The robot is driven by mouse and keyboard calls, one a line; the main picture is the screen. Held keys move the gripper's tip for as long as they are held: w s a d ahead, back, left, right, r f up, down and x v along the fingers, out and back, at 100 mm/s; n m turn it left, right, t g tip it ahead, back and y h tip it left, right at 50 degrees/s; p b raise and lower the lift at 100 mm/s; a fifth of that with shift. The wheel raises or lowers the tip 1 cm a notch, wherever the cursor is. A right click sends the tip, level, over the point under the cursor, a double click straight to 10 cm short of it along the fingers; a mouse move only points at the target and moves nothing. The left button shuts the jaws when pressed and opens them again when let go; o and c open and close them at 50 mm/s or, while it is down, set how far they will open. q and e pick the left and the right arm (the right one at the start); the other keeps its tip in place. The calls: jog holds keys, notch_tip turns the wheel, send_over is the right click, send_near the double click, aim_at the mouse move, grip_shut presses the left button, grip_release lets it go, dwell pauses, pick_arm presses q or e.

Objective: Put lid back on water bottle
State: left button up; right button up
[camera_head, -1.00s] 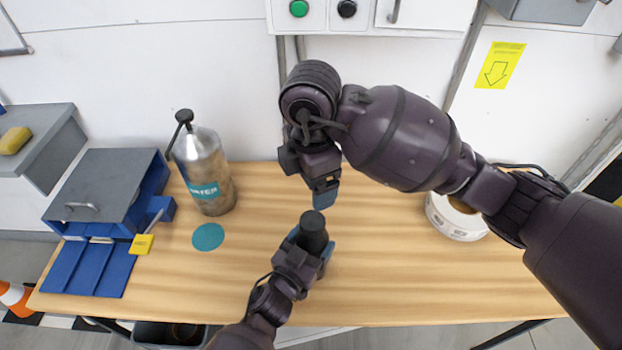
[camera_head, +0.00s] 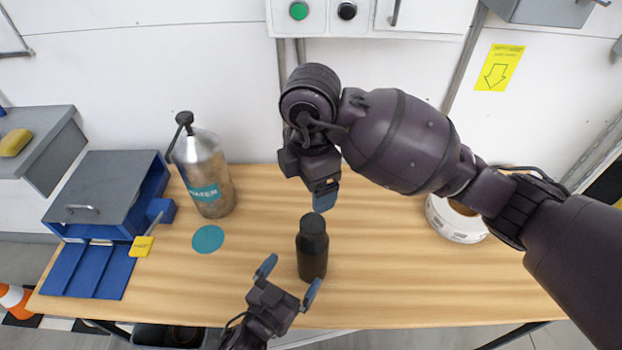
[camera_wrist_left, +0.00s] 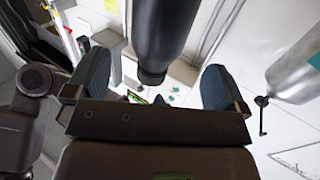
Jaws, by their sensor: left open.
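A dark bottle (camera_head: 312,257) stands upright on the table. A narrower black lid-like top (camera_head: 313,223) sits on it, and I see no gap between them. My left gripper (camera_head: 288,279) is open and empty, just in front of and left of the bottle, with its blue fingertips apart from it. In the left wrist view the dark bottle (camera_wrist_left: 166,35) shows beyond and between the open fingers (camera_wrist_left: 155,78). My right gripper (camera_head: 325,196) hangs above and behind the bottle top, apart from it. Its blue tip shows, but its jaw opening is hidden.
A silver bottle (camera_head: 207,170) labelled WATER stands at the back left, near a teal disc (camera_head: 208,239). A blue-and-grey box (camera_head: 105,190) with a yellow tag (camera_head: 141,246) is at the left. A white roll (camera_head: 452,222) is at the right. The table's front right is clear.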

pick_arm(q)
jog(key=shift+v, duration=1.15)
